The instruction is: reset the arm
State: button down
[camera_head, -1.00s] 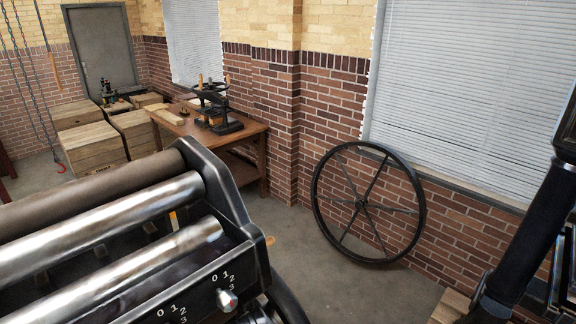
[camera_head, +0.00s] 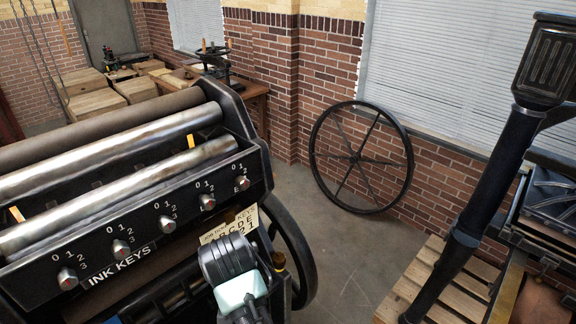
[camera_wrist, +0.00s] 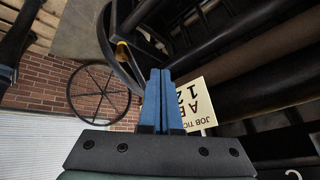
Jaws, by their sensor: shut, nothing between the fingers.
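My gripper (camera_wrist: 160,74) shows in the wrist view with its two blue fingers pressed together and nothing between them. In the head view my arm's wrist section (camera_head: 237,278) rises at the bottom centre, in front of the press; I cannot make out the fingers there. A cream job ticket card (camera_wrist: 194,103) shows just right of the fingers in the wrist view, partly covered by the gripper. The card also shows behind my arm in the head view (camera_head: 230,226). I cannot tell whether the fingers touch it.
The black press with metal rollers and an ink keys panel (camera_head: 140,222) fills the left, close to my arm. A spoked wheel (camera_head: 361,157) leans on the brick wall. A wooden pallet (camera_head: 410,284) lies at right. Bare floor (camera_head: 335,245) is free between them.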

notch_tip(320, 180, up, 15)
jog(key=n+t+y, duration=0.1)
jog(key=t+y, duration=0.1)
jog(key=t, duration=0.3)
jog(key=s+d+r+t+h, duration=0.4)
jog(key=d+r+t, duration=0.2)
jog(key=d+r, duration=0.65)
jog(key=s+a+r+t+b, duration=0.1)
jog(key=s+r+t+b, duration=0.8)
jog(key=s+r, duration=0.4)
notch_tip(320, 180, up, 4)
jog(key=shift+a+f+t+b, duration=0.1)
jog(key=shift+a+t+b, duration=0.2)
jog(key=shift+t, duration=0.2)
